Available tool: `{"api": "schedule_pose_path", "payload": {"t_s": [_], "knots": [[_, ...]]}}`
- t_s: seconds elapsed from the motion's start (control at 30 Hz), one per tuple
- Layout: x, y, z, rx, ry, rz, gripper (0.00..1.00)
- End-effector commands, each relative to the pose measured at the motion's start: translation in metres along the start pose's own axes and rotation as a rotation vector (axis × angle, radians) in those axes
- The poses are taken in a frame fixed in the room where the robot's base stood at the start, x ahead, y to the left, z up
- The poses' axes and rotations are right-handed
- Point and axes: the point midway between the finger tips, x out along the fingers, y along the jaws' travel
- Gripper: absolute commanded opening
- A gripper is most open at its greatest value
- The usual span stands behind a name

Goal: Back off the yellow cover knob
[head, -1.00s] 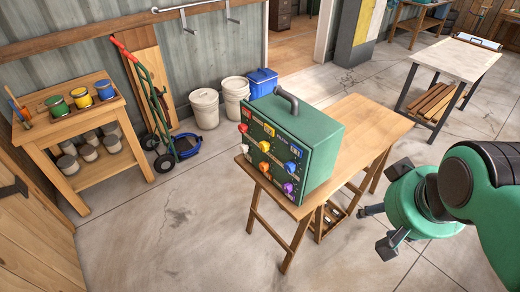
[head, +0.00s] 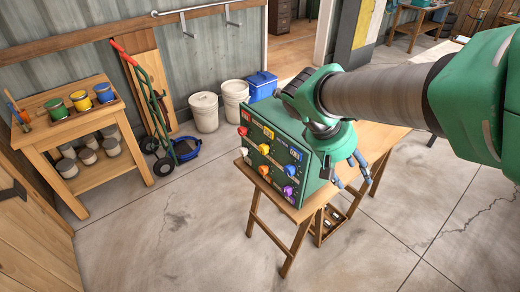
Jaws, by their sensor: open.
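A green control box (head: 316,170) stands on a wooden table, its knobbed face turned to the front left. The yellow cover knob (head: 264,149) is in the upper middle of that face, under a yellow label. A red knob (head: 242,131) and a blue knob (head: 290,170) flank it. White, orange and purple knobs sit in the row below. My gripper (head: 352,172) is open and empty, fingers downward, at the right of the box in the picture and apart from the yellow knob.
The wooden table (head: 388,138) is partly hidden by my arm. The floor in front of the box's face is clear.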

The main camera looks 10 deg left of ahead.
Motion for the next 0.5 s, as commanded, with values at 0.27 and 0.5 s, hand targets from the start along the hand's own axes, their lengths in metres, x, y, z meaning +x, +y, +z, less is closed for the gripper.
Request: {"api": "schedule_pose_path", "payload": {"t_s": [0.27,0.5], "knots": [[0.008,-0.02,-0.073,-0.151,-0.067,0.186,0.53],[0.012,-0.05,-0.136,-0.265,-0.098,0.361,0.53]]}}
